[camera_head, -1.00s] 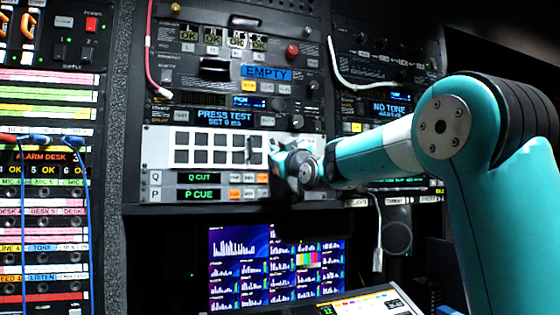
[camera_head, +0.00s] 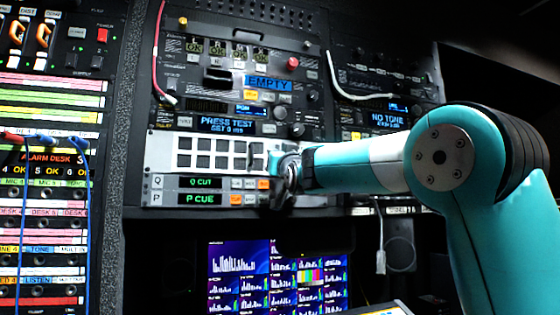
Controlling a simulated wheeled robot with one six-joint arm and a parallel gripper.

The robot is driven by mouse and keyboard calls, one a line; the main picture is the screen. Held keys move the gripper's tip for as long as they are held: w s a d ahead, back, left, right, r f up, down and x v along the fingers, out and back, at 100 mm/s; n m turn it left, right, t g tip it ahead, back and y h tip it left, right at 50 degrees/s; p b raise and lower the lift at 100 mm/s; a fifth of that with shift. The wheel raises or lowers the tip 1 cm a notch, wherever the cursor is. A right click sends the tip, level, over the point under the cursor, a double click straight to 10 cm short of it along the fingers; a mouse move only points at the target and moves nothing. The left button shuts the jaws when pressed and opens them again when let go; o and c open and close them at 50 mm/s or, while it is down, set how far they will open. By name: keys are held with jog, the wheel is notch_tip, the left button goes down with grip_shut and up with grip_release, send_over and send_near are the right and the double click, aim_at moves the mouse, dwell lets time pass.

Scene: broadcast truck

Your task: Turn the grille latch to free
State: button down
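The grille (camera_head: 212,169) is a pale panel with two rows of dark square openings, set in the middle rack. A small grey upright piece (camera_head: 256,157) at its right end looks like the latch; its details are too small to tell. My gripper (camera_head: 275,165) is at the right end of the grille, right beside this piece and covering part of the panel. The fingers are dark and small here, so I cannot tell whether they are open, shut or touching the latch.
Below the grille are the Q CUT and P CUE strips (camera_head: 205,198) with buttons. Above it is the PRESS TEST unit (camera_head: 228,124). A monitor (camera_head: 238,265) sits in the recess below. A white cable (camera_head: 380,262) hangs to the right, and blue cables (camera_head: 88,230) hang at the left.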

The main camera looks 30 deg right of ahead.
jog(key=c, duration=1.2)
grip_release()
jog(key=shift+d, duration=0.1)
